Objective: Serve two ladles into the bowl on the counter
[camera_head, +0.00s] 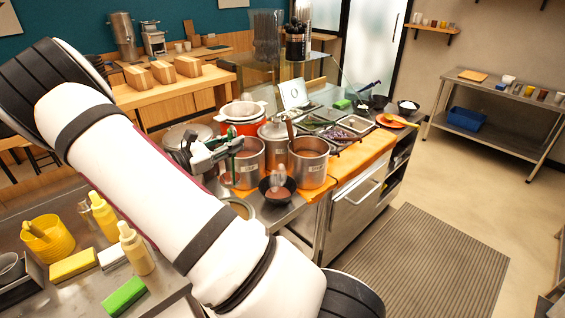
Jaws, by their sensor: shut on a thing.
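My gripper (222,151) is at the left steel pot (248,170), over its rim. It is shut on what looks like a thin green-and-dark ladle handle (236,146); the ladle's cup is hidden. A dark bowl (265,189) stands on the counter in front of the pots. Something reddish brown is in it, with pale steam above. The right steel pot (309,172) holds brown contents, and a brown handle (290,132) sticks up at its left side.
A third steel pot (270,137) and a red pot with white bowls stand behind. An orange board (362,153) and topping trays lie to the right. Yellow bottles (136,250) and sponges are on the near left counter.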

